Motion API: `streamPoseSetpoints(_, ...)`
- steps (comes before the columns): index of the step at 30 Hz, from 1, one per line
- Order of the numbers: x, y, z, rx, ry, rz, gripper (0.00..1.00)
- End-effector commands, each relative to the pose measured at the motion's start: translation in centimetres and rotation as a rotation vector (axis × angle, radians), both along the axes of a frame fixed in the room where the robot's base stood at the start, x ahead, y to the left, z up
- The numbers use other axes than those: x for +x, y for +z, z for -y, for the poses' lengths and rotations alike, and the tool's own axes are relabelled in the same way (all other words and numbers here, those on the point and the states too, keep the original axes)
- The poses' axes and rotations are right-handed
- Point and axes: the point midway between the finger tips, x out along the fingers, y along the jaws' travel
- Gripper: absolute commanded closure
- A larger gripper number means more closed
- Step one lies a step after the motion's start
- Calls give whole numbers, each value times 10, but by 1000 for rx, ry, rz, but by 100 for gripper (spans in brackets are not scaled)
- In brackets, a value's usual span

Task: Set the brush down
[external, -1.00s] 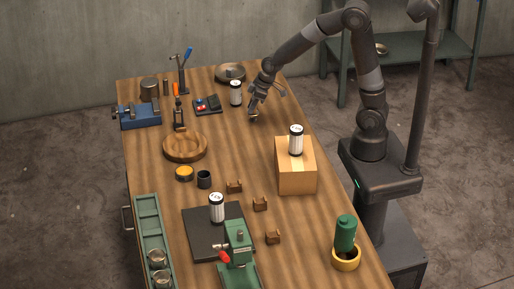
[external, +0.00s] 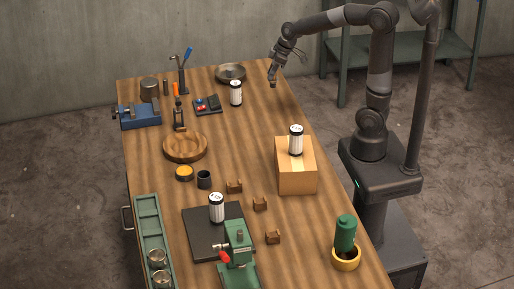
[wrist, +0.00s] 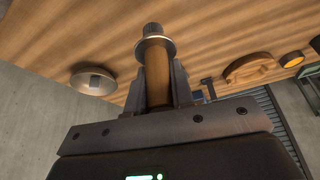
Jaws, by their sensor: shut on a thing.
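My gripper (external: 273,77) is in the air near the far right corner of the workbench (external: 232,160). In the wrist view its two dark fingers are shut on the brush (wrist: 157,72), between them. The brush shows a brown, wood-like round body with a grey metal collar and a dark round end pointing away from the palm. Its bristles cannot be made out. In the external view the brush is too small to tell from the fingers.
A metal dish (external: 231,71) and a white-labelled can (external: 236,93) stand at the bench's far end. A wooden ring-shaped tray (external: 185,147) lies left of centre. A cardboard box (external: 297,175) bears another can (external: 296,140). The bench between can and box is bare.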

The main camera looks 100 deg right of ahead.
Motion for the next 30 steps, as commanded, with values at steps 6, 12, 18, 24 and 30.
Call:
streamPoseSetpoints(6,1,21,0,-3,1,4,100)
streamPoseSetpoints(12,1,57,0,-4,2,4,100)
streamPoseSetpoints(18,29,53,-28,-5,106,-5,100)
streamPoseSetpoints(24,67,54,-73,-11,263,-11,100)
streamPoseSetpoints(30,115,54,-157,-17,514,-18,100)
